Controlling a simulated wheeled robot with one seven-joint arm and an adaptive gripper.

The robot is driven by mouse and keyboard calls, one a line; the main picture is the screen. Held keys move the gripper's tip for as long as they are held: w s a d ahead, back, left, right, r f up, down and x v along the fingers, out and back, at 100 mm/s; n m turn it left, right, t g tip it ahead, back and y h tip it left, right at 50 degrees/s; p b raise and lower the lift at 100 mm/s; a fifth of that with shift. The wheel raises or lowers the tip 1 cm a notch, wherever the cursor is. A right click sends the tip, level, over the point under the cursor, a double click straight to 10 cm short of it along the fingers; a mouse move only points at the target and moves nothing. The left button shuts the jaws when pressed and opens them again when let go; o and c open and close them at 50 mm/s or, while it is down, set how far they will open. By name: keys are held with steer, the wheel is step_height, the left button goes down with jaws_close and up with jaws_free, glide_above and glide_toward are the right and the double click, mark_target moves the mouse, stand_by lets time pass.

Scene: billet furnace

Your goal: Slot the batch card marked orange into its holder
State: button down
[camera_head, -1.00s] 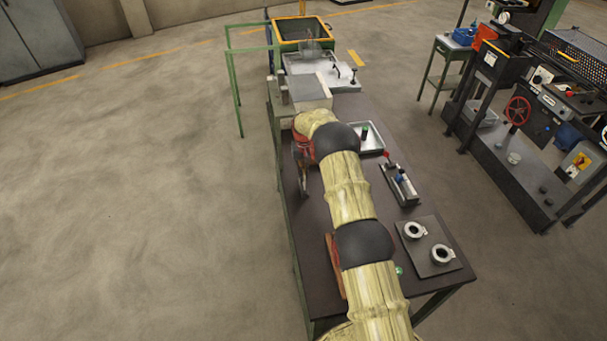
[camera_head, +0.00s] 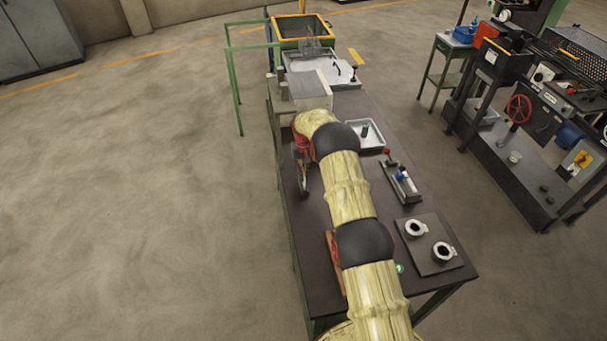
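My gripper (camera_head: 303,188) hangs at the left side of the dark table (camera_head: 318,270), below the far bend of my padded arm. It is seen edge-on and small, so I cannot tell whether its fingers are open or hold anything. I cannot make out a card marked orange. A reddish-brown flat piece (camera_head: 334,262) lies beside my arm at the left and is partly hidden by it; I cannot tell what it is. No card holder can be identified with certainty. My arm hides much of the table's middle.
A metal rack with red and blue pieces (camera_head: 404,187) and a plate with two metal rings (camera_head: 440,268) lie right of my arm. A shallow tray (camera_head: 375,145) and a grey box (camera_head: 308,88) stand farther back. Machinery (camera_head: 500,150) stands at the right; open floor lies left.

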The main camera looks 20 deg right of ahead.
steer(key=shift+f+b, duration=0.5)
steer(key=shift+f, duration=0.2)
stand_by(0.3)
steer(key=c, duration=2)
jaws_free()
steer(key=shift+o, duration=0.2)
step_height(320, 180, up, 12)
